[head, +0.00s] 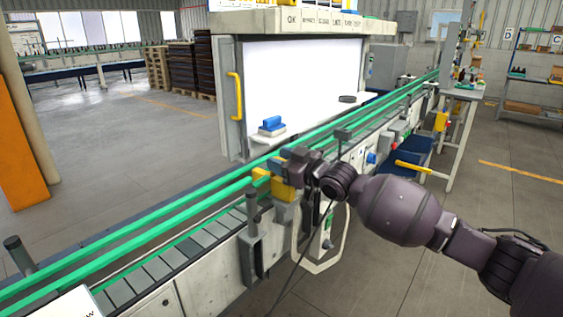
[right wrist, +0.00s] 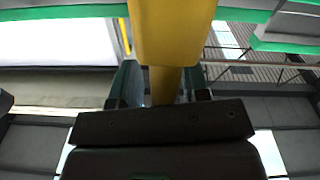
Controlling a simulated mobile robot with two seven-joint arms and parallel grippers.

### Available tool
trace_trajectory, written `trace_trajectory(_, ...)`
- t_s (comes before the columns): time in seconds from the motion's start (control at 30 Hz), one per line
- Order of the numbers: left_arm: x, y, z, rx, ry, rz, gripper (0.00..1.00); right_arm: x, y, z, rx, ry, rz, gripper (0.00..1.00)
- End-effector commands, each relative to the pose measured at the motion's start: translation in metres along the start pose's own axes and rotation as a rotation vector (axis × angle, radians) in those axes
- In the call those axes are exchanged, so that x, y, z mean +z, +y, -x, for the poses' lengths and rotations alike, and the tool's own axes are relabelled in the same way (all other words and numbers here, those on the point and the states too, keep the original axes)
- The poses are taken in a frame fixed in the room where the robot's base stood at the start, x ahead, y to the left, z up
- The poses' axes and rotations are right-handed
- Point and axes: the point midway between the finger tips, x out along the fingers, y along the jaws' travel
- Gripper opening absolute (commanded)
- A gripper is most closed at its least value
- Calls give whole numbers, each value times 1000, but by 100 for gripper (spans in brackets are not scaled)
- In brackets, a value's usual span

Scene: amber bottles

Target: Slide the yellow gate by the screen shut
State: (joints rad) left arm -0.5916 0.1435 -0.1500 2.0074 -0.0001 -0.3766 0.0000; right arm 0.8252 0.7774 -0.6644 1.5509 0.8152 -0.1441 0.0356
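A yellow part (head: 262,174), which looks like the gate, stands at the conveyor beside the near lower corner of the white screen (head: 300,80). My right gripper (head: 283,170) is at this part and hides much of it. In the right wrist view the yellow part (right wrist: 178,35) fills the top middle, and its narrower section runs down between my right fingers (right wrist: 160,85). The fingers are apart, with a thin gap beside the yellow section at left; I see no firm grip. How far the gate stands open is hidden. My left gripper is out of view.
Green conveyor rails (head: 120,240) run diagonally past the screen. A yellow handle (head: 235,95) is on the screen's frame. A blue-topped eraser-like block (head: 271,126) and a dark round item (head: 347,99) rest on the screen's ledge. A grey post (head: 253,210) stands by the near rail.

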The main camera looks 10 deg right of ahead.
Motion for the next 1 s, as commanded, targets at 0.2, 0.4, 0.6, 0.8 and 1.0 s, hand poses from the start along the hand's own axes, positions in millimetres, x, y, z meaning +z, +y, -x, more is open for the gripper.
trace_trajectory(0.2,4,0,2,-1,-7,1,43,2,-2,1,-3,-3,-4,42)
trace_trajectory(0.4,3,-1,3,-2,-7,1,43,2,-2,18,-3,-4,-4,42)
trace_trajectory(0.6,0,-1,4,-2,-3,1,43,2,-1,54,-2,-4,-2,42)
trace_trajectory(0.8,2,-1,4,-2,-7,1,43,2,0,87,-1,-3,-1,42)
trace_trajectory(1.0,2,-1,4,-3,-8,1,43,2,-1,105,-2,-3,-2,42)
